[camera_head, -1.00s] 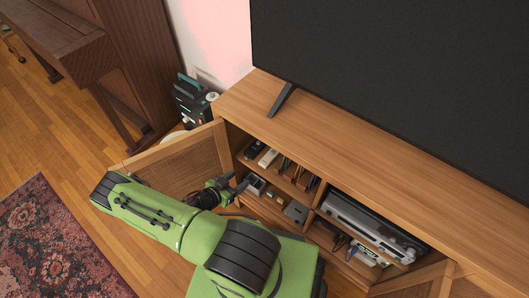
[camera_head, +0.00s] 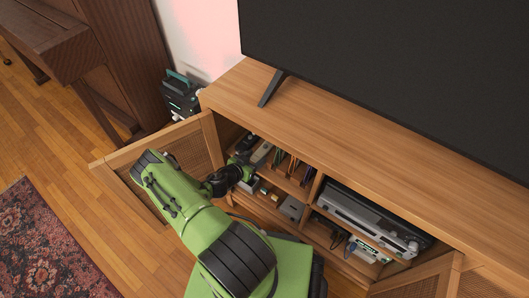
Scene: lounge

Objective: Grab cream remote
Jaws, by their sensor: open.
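The cream remote (camera_head: 261,153) lies on the upper shelf inside the open left part of the wooden TV cabinet (camera_head: 340,137). It looks like a small pale bar, partly hidden by my gripper. My gripper (camera_head: 246,164) is at the shelf opening, just left of and in front of the pale bar. Its jaws are open, though the fingertips are small and dark here. I cannot tell whether they touch anything. A dark item (camera_head: 247,142) lies to the left of the pale bar, partly behind my gripper.
The open cabinet door (camera_head: 187,150) stands left of my arm. Several thin upright cases (camera_head: 285,163) are right of the remote. A grey player (camera_head: 365,218) fills the right bay. A large TV (camera_head: 400,75) stands on top.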

